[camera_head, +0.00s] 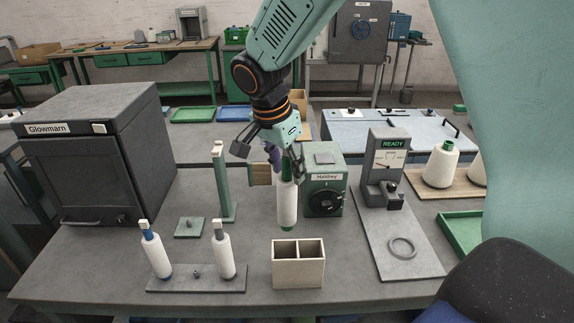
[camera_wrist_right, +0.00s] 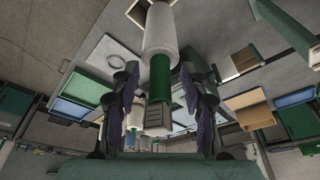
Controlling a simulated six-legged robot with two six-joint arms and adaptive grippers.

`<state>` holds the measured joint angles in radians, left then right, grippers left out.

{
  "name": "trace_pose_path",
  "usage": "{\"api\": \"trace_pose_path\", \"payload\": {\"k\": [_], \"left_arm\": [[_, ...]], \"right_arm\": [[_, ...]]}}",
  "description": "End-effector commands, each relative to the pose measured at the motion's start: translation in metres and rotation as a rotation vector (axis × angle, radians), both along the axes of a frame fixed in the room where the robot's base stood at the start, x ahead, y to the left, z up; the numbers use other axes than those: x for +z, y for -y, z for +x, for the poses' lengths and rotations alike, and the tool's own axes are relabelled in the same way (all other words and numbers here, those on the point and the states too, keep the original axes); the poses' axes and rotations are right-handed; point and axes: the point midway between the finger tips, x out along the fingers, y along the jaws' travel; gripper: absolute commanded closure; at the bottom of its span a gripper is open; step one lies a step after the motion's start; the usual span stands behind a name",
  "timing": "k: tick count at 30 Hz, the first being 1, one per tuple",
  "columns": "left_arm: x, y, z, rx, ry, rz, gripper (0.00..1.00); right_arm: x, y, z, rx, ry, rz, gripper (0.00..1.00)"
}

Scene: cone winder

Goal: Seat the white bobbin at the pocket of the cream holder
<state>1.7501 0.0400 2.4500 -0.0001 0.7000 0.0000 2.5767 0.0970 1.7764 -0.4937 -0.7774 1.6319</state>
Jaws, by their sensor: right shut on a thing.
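A white bobbin (camera_head: 287,205) with green ends hangs upright from my right gripper (camera_head: 287,160), which is shut on its green upper end. In the right wrist view the white bobbin (camera_wrist_right: 160,35) extends away from the right gripper (camera_wrist_right: 160,90), its green end between the two fingers. The cream holder (camera_head: 298,274), an open box with two pockets split by a wall, stands on the grey table below and in front of the bobbin. The bobbin's lower end is above the holder and apart from it. Part of the holder (camera_wrist_right: 136,12) shows at the wrist view's top edge. My left gripper is not in view.
Two other white bobbins (camera_head: 157,255) (camera_head: 224,256) stand on a grey rack at the front left. A green post (camera_head: 222,185), a green Haldrey box (camera_head: 325,195) and a READY gauge stand (camera_head: 388,165) are near the bobbin. The table right of the holder is clear up to the stand's plate.

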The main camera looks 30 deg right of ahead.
Motion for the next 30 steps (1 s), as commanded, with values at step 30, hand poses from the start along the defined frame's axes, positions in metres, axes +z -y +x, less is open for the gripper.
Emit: {"api": "trace_pose_path", "payload": {"k": [30], "left_arm": [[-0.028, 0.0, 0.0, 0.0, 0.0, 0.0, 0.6]], "right_arm": [[-0.039, -0.002, 0.004, 0.0, 0.0, -0.001, 0.81]]}}
